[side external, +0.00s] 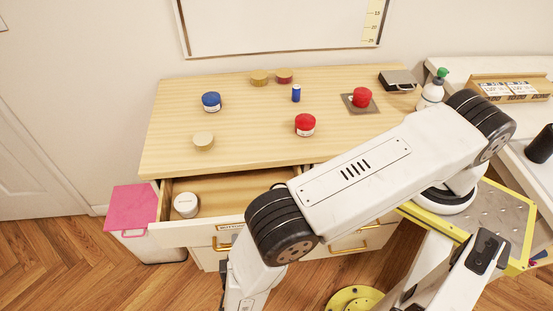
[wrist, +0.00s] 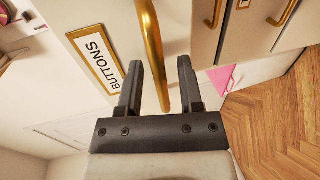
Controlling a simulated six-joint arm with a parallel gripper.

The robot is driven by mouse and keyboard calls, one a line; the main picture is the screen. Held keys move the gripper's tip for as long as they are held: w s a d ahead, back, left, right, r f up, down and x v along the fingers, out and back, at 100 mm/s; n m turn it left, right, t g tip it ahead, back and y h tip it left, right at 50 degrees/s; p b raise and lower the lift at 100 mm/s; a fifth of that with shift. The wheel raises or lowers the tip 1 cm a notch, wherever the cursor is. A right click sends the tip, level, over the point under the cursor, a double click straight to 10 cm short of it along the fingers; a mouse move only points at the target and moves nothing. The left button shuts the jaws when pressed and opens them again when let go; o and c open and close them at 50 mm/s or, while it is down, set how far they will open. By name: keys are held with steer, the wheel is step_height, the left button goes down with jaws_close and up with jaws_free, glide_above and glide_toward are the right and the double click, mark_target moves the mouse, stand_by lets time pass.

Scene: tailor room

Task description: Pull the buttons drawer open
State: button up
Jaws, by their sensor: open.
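The buttons drawer (side external: 185,236) is pulled out from the left of the wooden-topped cabinet, its inside showing. A white jar (side external: 186,204) stands in it at the left. In the wrist view, the drawer's label (wrist: 93,60) reads BUTTONS in a gold frame. Its gold bar handle (wrist: 156,55) passes between the two dark fingers of my gripper (wrist: 160,75). The fingers are open, with a gap on each side of the handle. In the side view, my arm covers the drawer's right part, and my fingers cannot be made out.
The cabinet top (side external: 240,130) holds a blue jar (side external: 211,101), a red jar (side external: 305,125) and several other small containers. Other drawers with gold handles (side external: 375,226) are below and beside. A pink-topped bin (side external: 133,208) stands left of the open drawer.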

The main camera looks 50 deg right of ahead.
steer(key=shift+w+d, duration=0.1)
steer(key=r+x, duration=0.1)
steer(key=x, duration=0.3)
steer(key=r+x, duration=0.1)
steer(key=x, duration=0.4)
steer(key=r+x, duration=0.1)
steer(key=x, duration=0.3)
steer(key=shift+w+d+f, duration=0.1)
steer(key=shift+w+d, duration=0.35)
steer(key=shift+v, duration=1.2)
steer(key=v, duration=0.5)
steer(key=shift+s+a, duration=0.2)
steer(key=shift+a, duration=0.05)
step_height(320, 180, up, 14)
steer(key=w+a, duration=0.2)
step_height(320, 180, up, 14)
glide_above(236, 213)
steer(key=f+v, duration=0.1)
steer(key=v, duration=0.4)
steer(key=shift+f, duration=0.25)
